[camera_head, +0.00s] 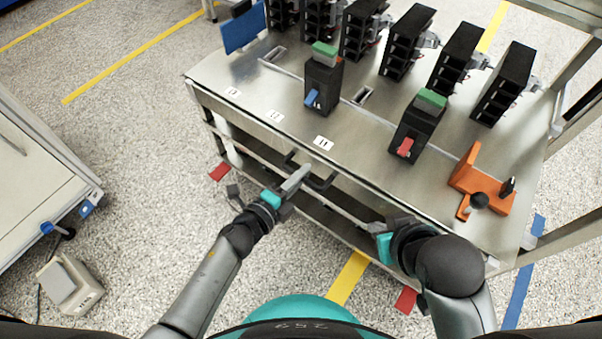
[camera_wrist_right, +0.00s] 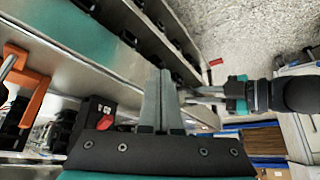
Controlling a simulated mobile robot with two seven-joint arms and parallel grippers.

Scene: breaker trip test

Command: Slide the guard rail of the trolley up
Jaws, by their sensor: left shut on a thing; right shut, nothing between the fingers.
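The trolley (camera_head: 260,135) is a steel-topped stand across the middle of the head view. Its guard rail (camera_head: 350,212) seems to be the pale bar below the front edge; a black handle (camera_head: 322,184) is at the front. My left gripper (camera_head: 297,178) is shut at this handle, apparently on the rail's grip, and its fingers hide part of it. The left gripper also shows in the right wrist view (camera_wrist_right: 215,94). My right gripper (camera_head: 378,227) is shut and empty, close to the front edge further right. Its closed fingers (camera_wrist_right: 160,98) show in the wrist view.
Black breakers (camera_head: 407,40) line the top's back. Two single breakers (camera_head: 323,82) (camera_head: 417,125) and an orange fixture (camera_head: 485,182) stand nearer the front. Another wheeled stand (camera_head: 40,180) is at left, with a grey box (camera_head: 70,285) on the floor. Floor between is clear.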

